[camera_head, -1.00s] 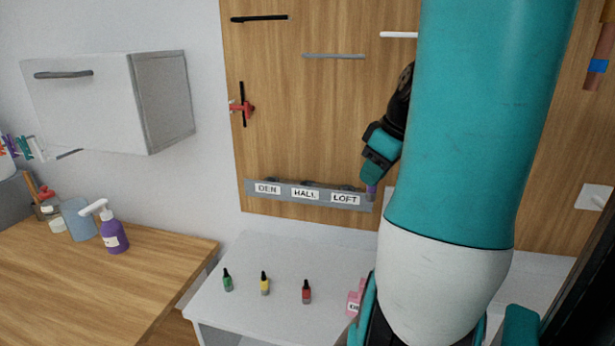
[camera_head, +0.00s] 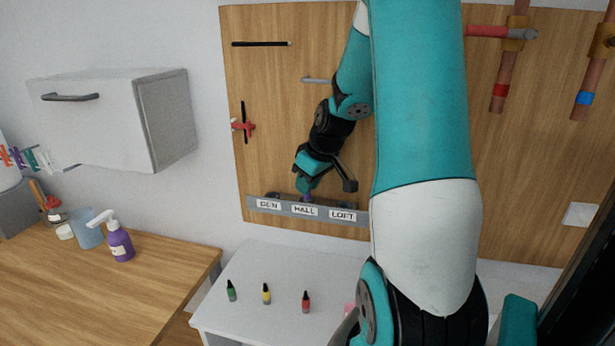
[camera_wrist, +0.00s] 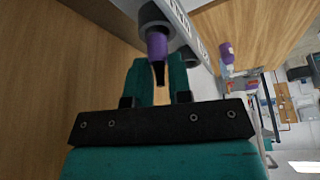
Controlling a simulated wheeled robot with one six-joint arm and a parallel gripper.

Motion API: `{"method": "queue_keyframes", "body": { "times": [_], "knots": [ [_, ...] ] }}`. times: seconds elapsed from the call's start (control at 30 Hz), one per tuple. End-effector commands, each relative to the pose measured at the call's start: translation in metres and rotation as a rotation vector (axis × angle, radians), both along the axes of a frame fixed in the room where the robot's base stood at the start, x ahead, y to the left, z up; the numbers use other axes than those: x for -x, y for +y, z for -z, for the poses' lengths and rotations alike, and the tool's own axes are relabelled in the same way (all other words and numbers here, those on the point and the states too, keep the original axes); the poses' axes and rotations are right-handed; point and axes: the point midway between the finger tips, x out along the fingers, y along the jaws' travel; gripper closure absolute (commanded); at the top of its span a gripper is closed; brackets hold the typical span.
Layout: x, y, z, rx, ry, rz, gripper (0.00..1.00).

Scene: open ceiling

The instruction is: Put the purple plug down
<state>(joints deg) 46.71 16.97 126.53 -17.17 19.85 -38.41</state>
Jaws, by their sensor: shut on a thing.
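My gripper (camera_head: 305,187) is shut on the purple plug (camera_head: 307,198), pointing down at the grey rail (camera_head: 285,213) with the labels DEN, HALL and LOFT. The plug is just above or behind the HALL label. In the wrist view, the teal fingers (camera_wrist: 157,78) are on either side of the plug's black stem. The plug's purple body (camera_wrist: 157,44) meets a dark round socket (camera_wrist: 156,14) on the rail. I cannot tell how deep it sits in it.
A green plug (camera_head: 232,292), a yellow plug (camera_head: 266,295) and a red plug (camera_head: 306,303) stand on the white table (camera_head: 240,320). A purple pump bottle (camera_head: 120,246) stands on the wooden counter at left. My arm hides the rail's right end.

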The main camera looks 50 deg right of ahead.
Motion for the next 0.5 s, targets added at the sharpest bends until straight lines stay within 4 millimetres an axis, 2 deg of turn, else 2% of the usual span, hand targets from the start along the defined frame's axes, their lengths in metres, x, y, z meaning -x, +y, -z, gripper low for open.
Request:
{"method": "queue_keyframes", "body": {
  "times": [0.43,0.47,0.5],
  "knots": [
    [0.0003,0.0002,0.0088,0.0,-0.001,-0.001,1.0],
    [0.0003,0.0002,0.0085,0.0,-0.001,-0.001,0.79],
    [0.0003,0.0002,0.0075,0.0,-0.001,-0.001,0.7]
  ]
}}
